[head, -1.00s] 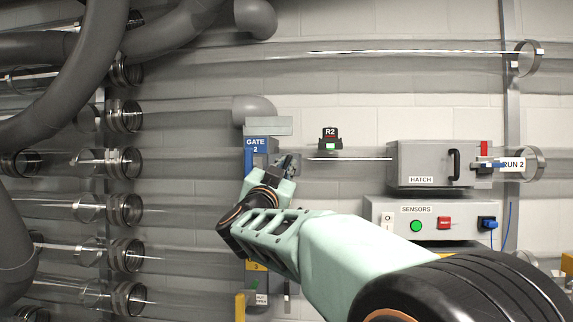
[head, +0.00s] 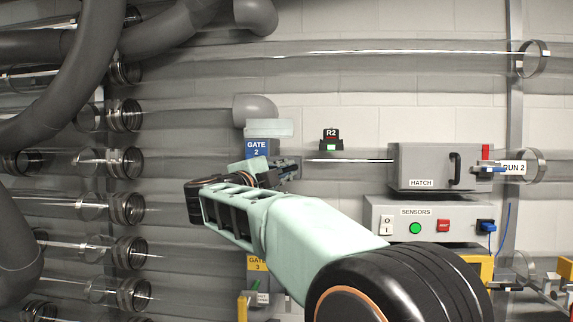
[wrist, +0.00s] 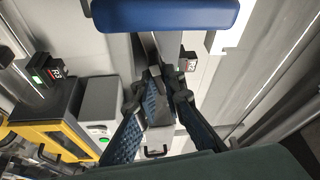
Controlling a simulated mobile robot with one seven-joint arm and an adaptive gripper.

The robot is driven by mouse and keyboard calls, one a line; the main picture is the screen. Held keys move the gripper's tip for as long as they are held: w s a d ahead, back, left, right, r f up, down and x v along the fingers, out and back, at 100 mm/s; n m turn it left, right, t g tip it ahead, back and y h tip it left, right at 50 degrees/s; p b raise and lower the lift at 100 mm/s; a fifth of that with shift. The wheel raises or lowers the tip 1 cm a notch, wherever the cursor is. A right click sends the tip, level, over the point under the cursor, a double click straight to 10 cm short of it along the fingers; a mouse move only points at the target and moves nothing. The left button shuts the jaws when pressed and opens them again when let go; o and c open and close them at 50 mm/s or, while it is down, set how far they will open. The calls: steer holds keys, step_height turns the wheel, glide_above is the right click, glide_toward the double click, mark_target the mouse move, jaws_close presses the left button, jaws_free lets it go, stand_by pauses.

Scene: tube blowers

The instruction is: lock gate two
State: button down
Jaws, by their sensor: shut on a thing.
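Gate two is the blue housing (head: 257,148) labelled GATE 2 on the clear run tube, left of centre in the head view. My gripper (head: 291,168) is just right of the housing, with my wrist covering the lower part. In the wrist view a blue housing (wrist: 165,14) lies across the top, with a grey bar (wrist: 170,48) below it. The fingers (wrist: 167,88) converge beside the bar. They are shut on a part of the gate, mostly hidden; I cannot tell its exact shape.
The R2 sensor (head: 331,140) with a green light sits on the tube to the right. Further right are the hatch box (head: 425,165) and the sensors box (head: 400,217). Yellow gate three (head: 257,264) is below. Grey hoses (head: 60,60) crowd the left.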

steer(key=shift+m+g+p, duration=0.6)
steer(key=shift+m+p, duration=0.05)
steer(key=shift+m, duration=0.85)
steer(key=c, duration=2)
jaws_free()
steer(key=v, duration=1.2)
steer(key=shift+s+d+r, duration=0.1)
steer(key=shift+d+r, duration=0.05)
